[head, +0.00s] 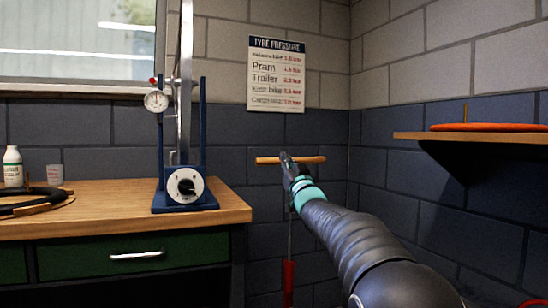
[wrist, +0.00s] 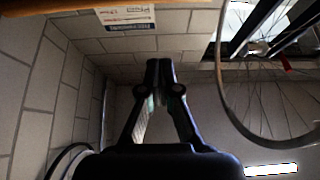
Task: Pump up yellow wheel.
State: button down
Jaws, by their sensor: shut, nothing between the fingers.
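A floor pump shows in the head view, with a wooden crossbar handle (head: 308,160), a thin rod and a red barrel (head: 288,278). The handle is high above the barrel. My gripper (head: 287,163) is at the middle of the handle and overlaps it; I cannot tell whether it touches. In the wrist view my gripper (wrist: 160,72) has its fingertips together with nothing between them. A spoked wheel (head: 185,70) stands nearly edge-on in a blue truing stand (head: 203,130); its rim (wrist: 228,110) looks grey in the wrist view. No clearly yellow wheel shows.
The wooden bench (head: 110,212) fills the left, with a white bottle (head: 13,168), a clear cup (head: 54,175) and a black tyre (head: 25,208). A round gauge (head: 156,101) is by the stand. A wall shelf (head: 460,137) holds an orange-red ring (head: 490,127). A pressure poster (head: 277,75) hangs behind.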

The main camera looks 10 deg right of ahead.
jog(key=p+x, duration=0.2)
jog(key=x, duration=0.6)
jog(key=f, duration=0.2)
jog(key=w+f+b, duration=0.1)
jog(key=f, duration=0.1)
jog(key=shift+a, duration=0.15)
